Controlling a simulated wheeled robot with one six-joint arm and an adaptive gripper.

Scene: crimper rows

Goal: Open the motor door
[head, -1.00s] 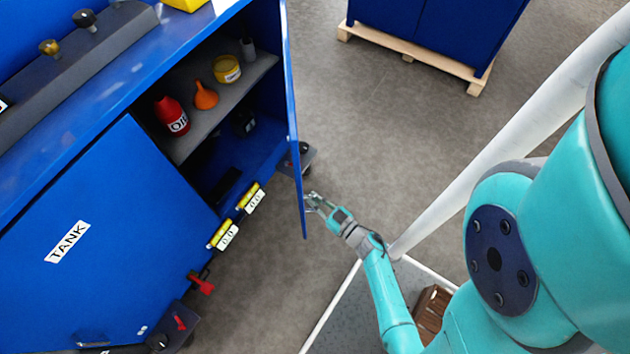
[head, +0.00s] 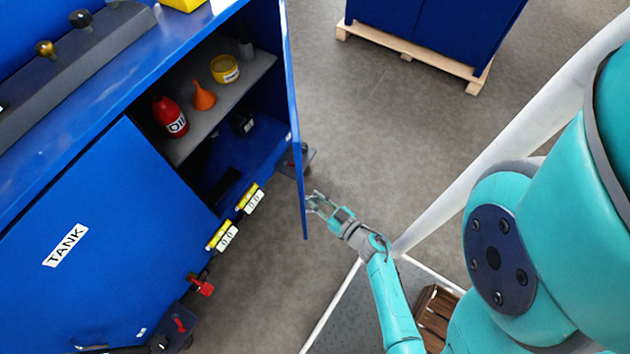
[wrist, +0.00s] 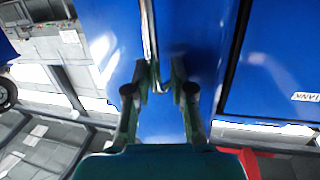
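The motor door (head: 294,120) is the blue door on the right of the cabinet, seen nearly edge-on in the head view. It stands swung far out, with the shelves behind it exposed. My gripper (head: 316,203) is on the right side of this door, close to its lower free end. In the wrist view, the gripper (wrist: 160,72) has its two fingers apart, with blue panel and a thin pale metal strip (wrist: 148,40) between and beyond them. I cannot tell whether the fingers touch the door.
The closed blue tank door (head: 90,225) is at the left. Inside the cabinet are a red oil bottle (head: 170,116), an orange funnel (head: 203,97) and a yellow tin (head: 225,69). Another blue cabinet (head: 430,30) stands on a pallet behind. Grey floor between is clear.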

